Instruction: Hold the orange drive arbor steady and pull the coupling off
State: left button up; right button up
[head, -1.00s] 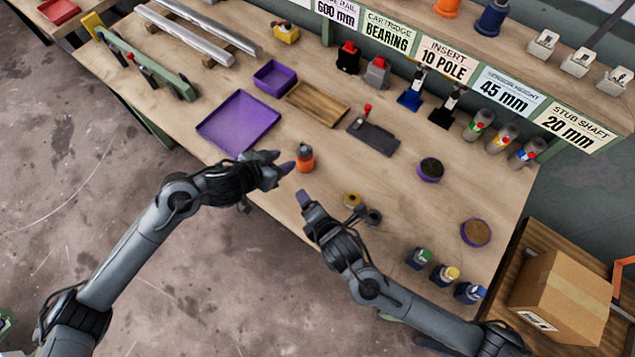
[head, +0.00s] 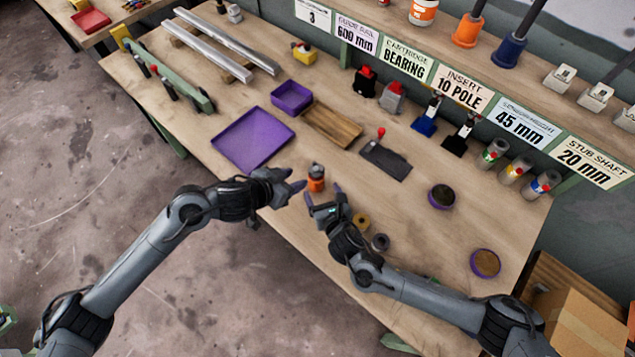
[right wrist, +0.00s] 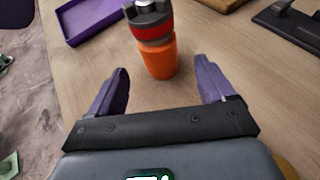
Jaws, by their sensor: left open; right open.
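The orange drive arbor (head: 316,185) stands upright on the bench near its front edge. The coupling (head: 317,170), dark grey, sits on top of it. In the right wrist view the arbor (right wrist: 158,60) is just beyond the fingertips, and the coupling (right wrist: 148,22) shows a red band and a lobed top, partly cut off by the frame. My left gripper (head: 294,180) is open at the left of the arbor, close to it; contact cannot be told. My right gripper (head: 323,195) is open and empty in front of the arbor; its purple fingers (right wrist: 163,82) point toward it.
A purple tray (head: 253,139) and a wooden board (head: 331,124) lie behind. A dark plate (head: 386,160) with a red-knobbed part is at the right. A brass ring (head: 361,220) and a dark ring (head: 381,242) lie near my right arm.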

aim_at(319, 187)
jog(key=shift+x, duration=3.35)
jog(key=shift+c, duration=0.4)
jog(key=c, duration=1.3)
pick_arm(q)
jog(key=shift+o, duration=0.3)
jog(key=o, duration=0.6)
jog(key=shift+o, duration=0.2)
